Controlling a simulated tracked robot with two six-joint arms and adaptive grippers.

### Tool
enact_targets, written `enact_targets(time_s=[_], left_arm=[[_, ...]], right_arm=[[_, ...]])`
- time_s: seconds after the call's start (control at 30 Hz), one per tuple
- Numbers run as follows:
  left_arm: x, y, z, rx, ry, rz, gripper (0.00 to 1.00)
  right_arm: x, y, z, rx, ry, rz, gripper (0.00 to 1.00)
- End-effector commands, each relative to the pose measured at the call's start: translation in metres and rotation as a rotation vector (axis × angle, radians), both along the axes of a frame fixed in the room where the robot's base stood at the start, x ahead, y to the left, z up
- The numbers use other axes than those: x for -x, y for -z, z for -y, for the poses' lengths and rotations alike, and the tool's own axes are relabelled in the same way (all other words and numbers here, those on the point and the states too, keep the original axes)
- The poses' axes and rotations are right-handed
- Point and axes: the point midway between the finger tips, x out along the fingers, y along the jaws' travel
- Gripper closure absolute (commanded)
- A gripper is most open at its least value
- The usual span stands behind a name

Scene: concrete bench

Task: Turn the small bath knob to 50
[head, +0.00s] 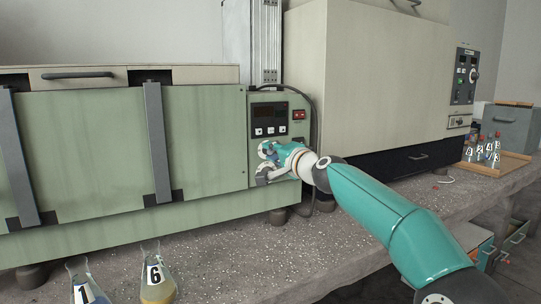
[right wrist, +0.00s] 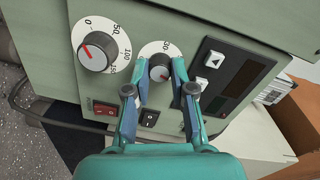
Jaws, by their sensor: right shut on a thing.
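The small bath knob (right wrist: 159,68) is a grey cap with a red mark, on a white dial whose scale is partly covered by my fingers; I cannot read its setting. My right gripper (right wrist: 160,76) is shut on it, one finger on each side. In the head view my right gripper (head: 270,163) is at the lower control panel of the green bath (head: 205,125) and hides the knob. A larger white dial knob (right wrist: 95,45) with a red pointer and numbers up to 150 is beside it in the right wrist view. My left gripper is not in view.
A dark display with buttons (head: 269,117) and a red switch (head: 299,115) are above my right gripper. A cable runs beside the panel. Flasks marked 1 (head: 84,291) and 6 (head: 156,279) stand at the front. A beige oven (head: 365,75) stands to the right.

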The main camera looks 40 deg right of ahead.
Motion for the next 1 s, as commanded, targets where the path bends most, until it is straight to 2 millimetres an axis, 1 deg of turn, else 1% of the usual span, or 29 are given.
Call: enact_targets(time_s=[0.03,0.6,0.8,1.0], left_arm=[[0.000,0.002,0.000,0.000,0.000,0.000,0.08],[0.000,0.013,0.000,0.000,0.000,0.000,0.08],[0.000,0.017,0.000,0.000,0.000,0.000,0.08],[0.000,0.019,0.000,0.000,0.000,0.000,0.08]], right_arm=[[-0.002,0.006,-0.003,0.043,-0.009,-0.015,1.00],[-0.002,0.008,-0.004,0.573,-0.010,-0.076,1.00],[-0.003,0.008,-0.004,0.721,-0.011,-0.093,1.00],[-0.003,0.008,-0.004,0.817,-0.012,-0.103,1.00]])
